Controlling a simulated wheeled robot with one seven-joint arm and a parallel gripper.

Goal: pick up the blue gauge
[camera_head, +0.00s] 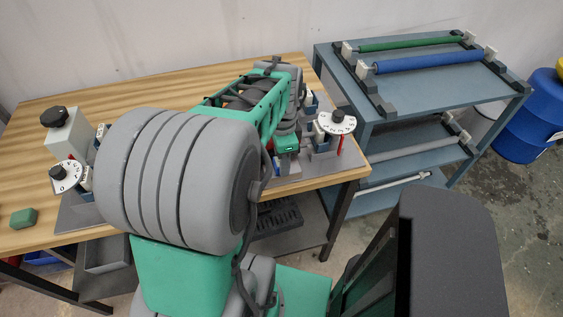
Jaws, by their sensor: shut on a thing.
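My arm reaches over the wooden table (47,125) and covers much of its middle. My gripper (284,158) is at the far end of the arm, low beside the right dial fixture, and its fingers are mostly hidden by my own wrist. A small part of a blue thing, which looks like the blue gauge (279,168), shows under the wrist. My gripper is shut on it. Most of the gauge is hidden, and I cannot tell whether it touches the plate below.
A white dial (337,122) stands right of the gripper. Another dial (66,177) and a black-knobbed box (66,128) stand at left, near a green block (23,218). A blue-grey rack (412,88) holds a green roller (410,43) and a blue roller (428,61).

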